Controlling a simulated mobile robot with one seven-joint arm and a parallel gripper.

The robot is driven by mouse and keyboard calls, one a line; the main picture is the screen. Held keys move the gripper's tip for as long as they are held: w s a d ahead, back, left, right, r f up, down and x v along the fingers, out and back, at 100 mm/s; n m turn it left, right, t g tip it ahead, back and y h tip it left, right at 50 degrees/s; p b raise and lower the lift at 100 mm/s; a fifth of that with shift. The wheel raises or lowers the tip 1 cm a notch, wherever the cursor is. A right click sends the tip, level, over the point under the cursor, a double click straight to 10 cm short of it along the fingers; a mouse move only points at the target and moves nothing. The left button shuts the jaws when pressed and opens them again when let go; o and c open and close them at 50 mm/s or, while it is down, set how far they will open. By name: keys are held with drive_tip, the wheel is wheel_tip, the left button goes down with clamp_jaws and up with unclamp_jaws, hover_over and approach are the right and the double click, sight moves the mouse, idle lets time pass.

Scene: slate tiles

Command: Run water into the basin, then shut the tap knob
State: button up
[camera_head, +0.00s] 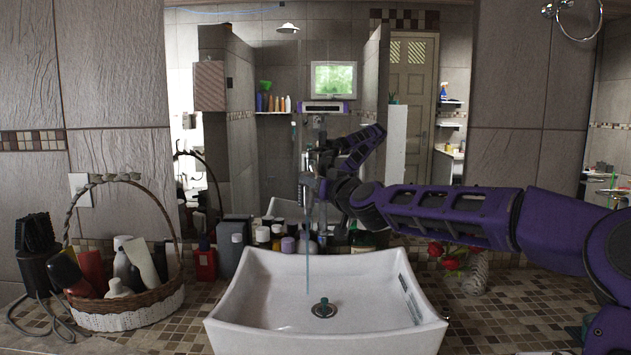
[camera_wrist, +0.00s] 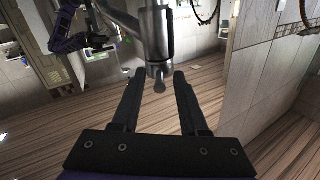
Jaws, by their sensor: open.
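The white basin (camera_head: 260,290) stands on the tiled counter, with a dark round drain fitting (camera_head: 323,308) in its floor. A thin bluish stream of water (camera_head: 308,255) falls from the tap (camera_head: 308,190) into the basin; no pooled water can be made out. My gripper (camera_head: 326,180) is at the tap, partly hidden by my arm. In the wrist view, my gripper (camera_wrist: 158,74) is open, its two black fingers on either side of the lower end of the metal tap body (camera_wrist: 158,35). A small rounded knob (camera_wrist: 159,86) sticks out between the fingers. I cannot tell whether they touch it.
A wicker basket (camera_head: 125,308) of bottles stands left of the basin. Bottles and a red container (camera_head: 205,264) line the counter behind it. Red flowers (camera_head: 450,262) in a vase stand at the right, under my arm. A mirror rises behind the counter.

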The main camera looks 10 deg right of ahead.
clamp_jaws()
drive_tip(key=shift+d, duration=0.1)
idle(0.5)
drive_tip(key=w+d+n+g+y+p, duration=0.1)
drive_tip(key=n+g+y+p, duration=0.2)
drive_tip(key=y, duration=0.1)
drive_tip(key=w+d+n+g+y+p, duration=0.1)
drive_tip(key=n+g+y+p, duration=0.2)
drive_tip(key=n+g, duration=0.1)
drive_tip(key=w+d+n+g+y+p, duration=0.1)
drive_tip(key=n+g+y+p, duration=0.2)
drive_tip(key=y, duration=0.1)
drive_tip(key=shift+r+n+g+y, duration=0.25)
drive_tip(key=shift+n+g+y, duration=0.05)
drive_tip(key=shift+w+f+n+g+y+p, duration=0.15)
drive_tip(key=shift+n+g+y+p, duration=0.15)
drive_tip(key=shift+g+p, duration=0.35)
